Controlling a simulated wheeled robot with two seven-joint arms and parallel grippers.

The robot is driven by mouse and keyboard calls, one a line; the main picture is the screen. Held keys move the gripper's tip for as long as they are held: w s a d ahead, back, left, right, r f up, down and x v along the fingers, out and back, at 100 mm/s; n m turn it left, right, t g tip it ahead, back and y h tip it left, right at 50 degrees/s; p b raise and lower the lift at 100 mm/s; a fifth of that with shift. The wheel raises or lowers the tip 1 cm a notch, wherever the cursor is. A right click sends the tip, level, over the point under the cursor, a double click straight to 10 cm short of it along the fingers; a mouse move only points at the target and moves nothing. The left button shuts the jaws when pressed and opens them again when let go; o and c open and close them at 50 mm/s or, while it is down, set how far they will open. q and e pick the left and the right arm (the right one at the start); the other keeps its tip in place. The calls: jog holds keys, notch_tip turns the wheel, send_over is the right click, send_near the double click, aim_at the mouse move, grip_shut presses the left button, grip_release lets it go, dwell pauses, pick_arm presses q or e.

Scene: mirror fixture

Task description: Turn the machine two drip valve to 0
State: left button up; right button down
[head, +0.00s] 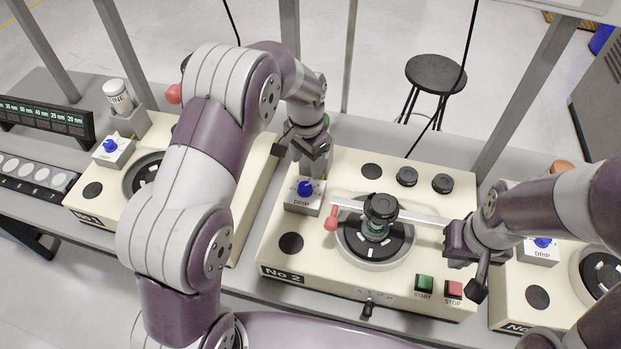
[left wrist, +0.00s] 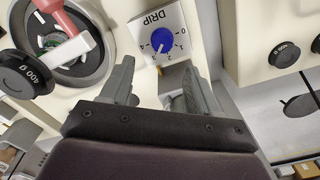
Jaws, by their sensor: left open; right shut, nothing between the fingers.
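The machine two drip valve is a blue knob (head: 306,188) on a small white DRIP box (head: 303,205) at the back left corner of the No 2 machine (head: 275,245). In the left wrist view the knob (left wrist: 164,40) sits on a dial numbered from 0 upward. A pale mark on it appears to point away from 0, but its exact number is unclear. My left gripper (head: 312,160) is open just behind the knob, with its fingertips (left wrist: 157,75) apart and nothing between them. My right gripper (head: 458,243) is shut and empty at the machine's right side.
A bar with a red handle (head: 331,219) and black weight (head: 381,207) crosses the round plate beside the DRIP box. Green START (head: 424,283) and red STOP (head: 453,289) buttons are at the front right. Neighbouring machines have their own blue drip knobs (head: 110,146).

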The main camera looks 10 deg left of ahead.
aim_at(305, 186)
pick_arm(q)
jog(key=f, duration=0.2)
jog(key=f+p, duration=0.1)
jog(key=f, duration=0.4)
jog(key=shift+a+f+p, duration=0.15)
jog(key=shift+a+p, duration=0.1)
jog(key=shift+p, duration=0.15)
jog(key=shift+d+f, duration=0.1)
jog(key=shift+f, duration=0.45)
jog(key=c, duration=1)
